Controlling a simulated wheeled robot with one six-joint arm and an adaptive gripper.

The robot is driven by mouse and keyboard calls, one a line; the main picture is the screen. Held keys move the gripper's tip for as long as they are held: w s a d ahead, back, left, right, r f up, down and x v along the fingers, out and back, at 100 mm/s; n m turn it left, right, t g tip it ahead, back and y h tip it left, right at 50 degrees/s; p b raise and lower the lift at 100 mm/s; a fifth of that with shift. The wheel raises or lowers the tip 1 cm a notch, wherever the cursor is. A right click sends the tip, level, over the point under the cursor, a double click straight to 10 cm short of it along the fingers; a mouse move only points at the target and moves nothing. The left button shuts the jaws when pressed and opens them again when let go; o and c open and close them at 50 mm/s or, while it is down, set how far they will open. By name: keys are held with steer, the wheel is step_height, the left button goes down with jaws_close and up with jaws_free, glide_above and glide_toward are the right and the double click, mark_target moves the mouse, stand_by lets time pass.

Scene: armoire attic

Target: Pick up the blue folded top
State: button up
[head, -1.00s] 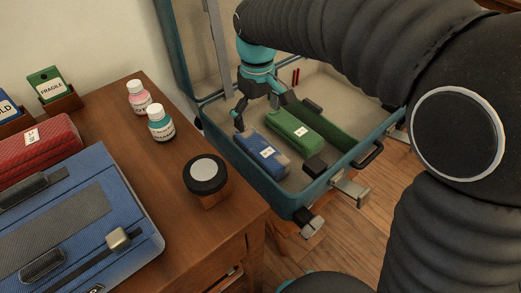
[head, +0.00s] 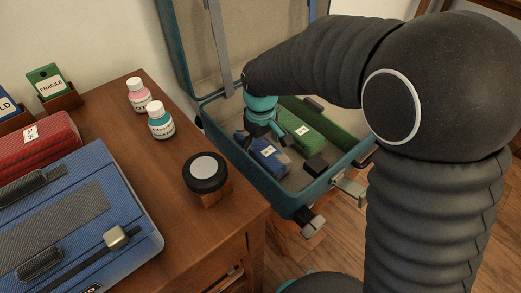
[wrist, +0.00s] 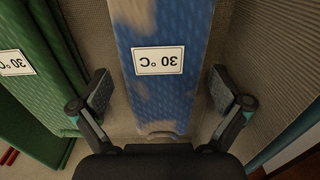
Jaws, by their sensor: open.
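The blue folded top (head: 266,152) is a long blue bundle with pale patches and a white label. It lies in the open teal suitcase (head: 289,199) on its left side. My gripper (head: 263,135) is over it, pointing down. In the wrist view the blue folded top (wrist: 155,95) shows its "30 °C" label, and the open gripper (wrist: 160,98) has one finger on each side of it. Visible gaps separate the fingers from the fabric. Whether the fingertips reach down beside the top is hard to tell.
A green folded garment (head: 301,124) lies just right of the blue one; it fills the left of the wrist view (wrist: 45,60). A small dark block (head: 315,165) sits near the suitcase front. The wooden dresser (head: 150,190) at left holds bottles, a jar and a blue case.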

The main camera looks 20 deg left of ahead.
steer(key=shift+f, duration=0.1)
steer(key=c, duration=1.2)
steer(key=shift+c, duration=0.2)
